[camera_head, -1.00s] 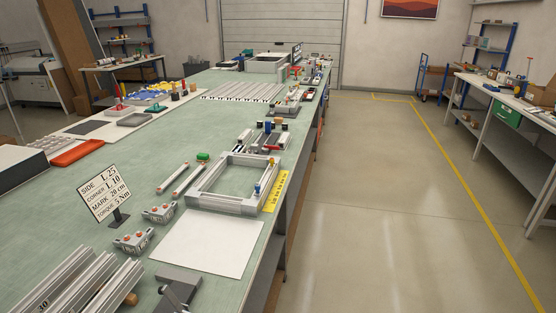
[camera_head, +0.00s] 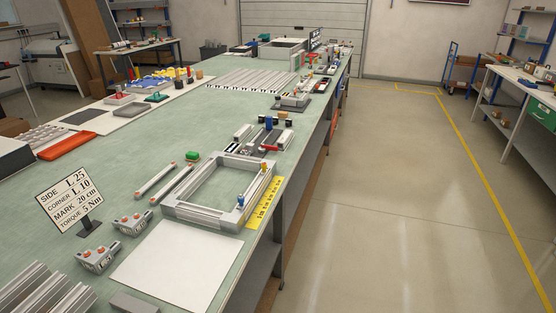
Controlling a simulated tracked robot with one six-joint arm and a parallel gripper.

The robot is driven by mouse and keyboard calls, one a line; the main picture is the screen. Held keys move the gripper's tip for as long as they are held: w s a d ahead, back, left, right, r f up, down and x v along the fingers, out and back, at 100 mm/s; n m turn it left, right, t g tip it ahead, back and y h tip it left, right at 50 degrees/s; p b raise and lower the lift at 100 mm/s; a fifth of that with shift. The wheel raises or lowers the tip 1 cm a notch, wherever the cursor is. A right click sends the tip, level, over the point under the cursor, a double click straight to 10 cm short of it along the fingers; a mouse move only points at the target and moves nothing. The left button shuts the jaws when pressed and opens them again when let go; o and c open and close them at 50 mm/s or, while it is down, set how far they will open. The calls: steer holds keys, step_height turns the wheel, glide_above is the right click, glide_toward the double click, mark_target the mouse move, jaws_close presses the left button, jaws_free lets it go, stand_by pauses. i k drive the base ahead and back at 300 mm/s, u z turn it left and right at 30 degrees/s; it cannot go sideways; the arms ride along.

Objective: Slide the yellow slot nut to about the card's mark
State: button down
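The card (camera_head: 69,200) stands on a small dark stand at the left of the bench. It reads SIDE L 25, CORNER L 10, MARK 20 cm, TORQUE 5 Nm. A rectangular aluminium frame (camera_head: 185,211) lies on the bench. On its right side, a small orange-yellow piece (camera_head: 264,168), which looks like the yellow slot nut, sits near the far corner. A blue piece (camera_head: 240,201) sits nearer me on the same side. A yellow scale strip (camera_head: 264,204) lies along that side; its numbers are too small to read. My gripper is not in view.
A white sheet (camera_head: 178,266) lies in front of the frame. Bracket blocks with orange tops (camera_head: 132,222), two rods (camera_head: 156,179) and a green piece (camera_head: 192,156) lie left of it. Profiles (camera_head: 45,290) fill the near left. The bench edge and open floor are on the right.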

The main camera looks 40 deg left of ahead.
mark_target(263, 165)
steer(key=z, duration=0.05)
steer(key=i, duration=2.25)
steer(key=u, duration=3.05)
